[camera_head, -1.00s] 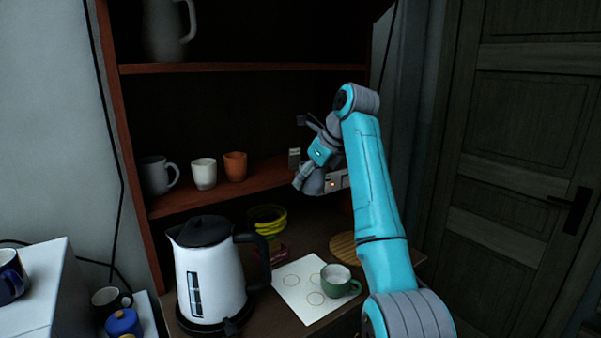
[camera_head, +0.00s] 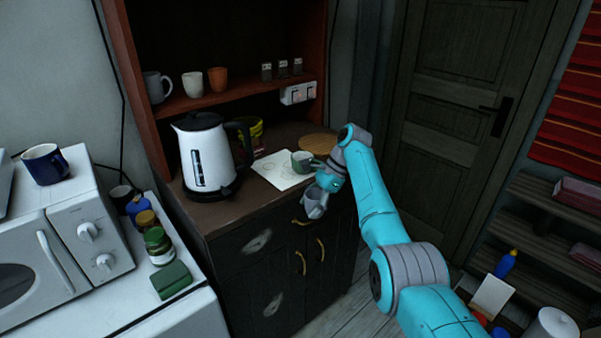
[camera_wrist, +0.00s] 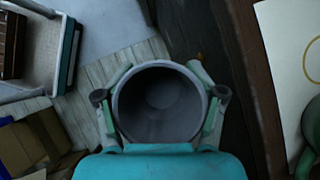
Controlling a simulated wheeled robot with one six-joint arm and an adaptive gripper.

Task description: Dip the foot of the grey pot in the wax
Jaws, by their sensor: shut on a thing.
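The grey pot (camera_head: 314,204) hangs in front of the cabinet, just off the counter's front edge. My gripper (camera_head: 319,192) is shut on it. In the wrist view the grey pot (camera_wrist: 160,112) shows from above, with its round mouth open and its inside looking empty. The fingers of my gripper (camera_wrist: 160,95) lie on either side of its outer wall. The foot of the pot is hidden in the wrist view and too small to make out in the head view. I cannot tell any wax for sure in either view.
The counter holds a white kettle (camera_head: 203,165), a white sheet with circles (camera_head: 280,179), a green mug (camera_head: 301,161) and a round wooden board (camera_head: 319,144). A microwave (camera_head: 68,235) stands at left. A white canister (camera_head: 552,328) is at lower right. Planked floor (camera_wrist: 110,72) lies below the pot.

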